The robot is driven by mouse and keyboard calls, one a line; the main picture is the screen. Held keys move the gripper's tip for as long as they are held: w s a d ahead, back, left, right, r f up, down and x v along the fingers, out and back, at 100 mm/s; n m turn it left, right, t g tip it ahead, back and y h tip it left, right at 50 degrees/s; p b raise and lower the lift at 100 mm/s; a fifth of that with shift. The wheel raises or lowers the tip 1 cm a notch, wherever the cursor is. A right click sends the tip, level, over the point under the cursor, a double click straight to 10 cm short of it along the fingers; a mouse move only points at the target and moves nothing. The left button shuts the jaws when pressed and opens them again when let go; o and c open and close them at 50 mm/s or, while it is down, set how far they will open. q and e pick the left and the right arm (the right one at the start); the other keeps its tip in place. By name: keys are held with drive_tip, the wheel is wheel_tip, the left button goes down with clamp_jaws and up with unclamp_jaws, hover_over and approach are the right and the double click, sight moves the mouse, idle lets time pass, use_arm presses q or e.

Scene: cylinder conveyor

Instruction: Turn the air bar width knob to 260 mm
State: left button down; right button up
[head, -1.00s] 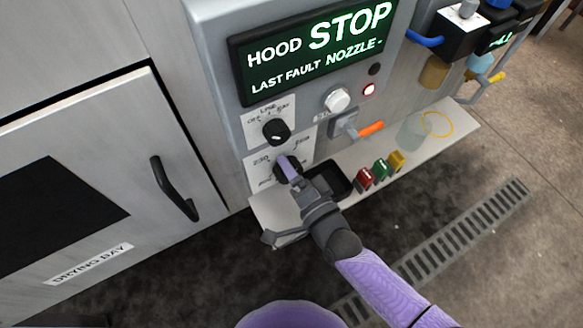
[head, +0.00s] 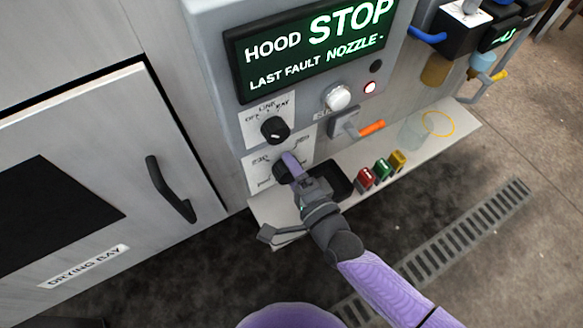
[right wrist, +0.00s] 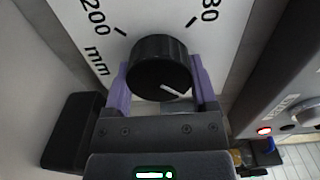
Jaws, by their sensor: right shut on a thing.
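The air bar width knob (right wrist: 160,66) is a round black knob with a white pointer line, on a white label plate (head: 300,150) low on the grey panel. In the right wrist view the pointer line aims to the lower right. The numbers there read 200 at the upper left and a cut-off number ending in 30 or 80 at the upper right. My right gripper (right wrist: 162,92) is shut on the knob, its purple fingers on either side. In the head view the gripper (head: 290,169) partly hides the knob and plate. My left gripper is not in view.
Another black knob (head: 275,130) sits just above. A display (head: 315,45) reads HOOD STOP. The shelf (head: 440,142) below holds a black tray (head: 342,182) and several coloured blocks.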

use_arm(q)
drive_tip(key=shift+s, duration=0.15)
use_arm(e)
drive_tip(key=o, duration=1)
drive_tip(key=shift+o, duration=0.8)
use_arm(q)
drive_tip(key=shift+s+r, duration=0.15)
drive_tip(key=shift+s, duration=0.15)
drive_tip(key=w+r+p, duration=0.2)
drive_tip(key=p, duration=0.1)
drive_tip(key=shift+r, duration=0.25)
use_arm(e)
drive_tip(key=v, duration=1)
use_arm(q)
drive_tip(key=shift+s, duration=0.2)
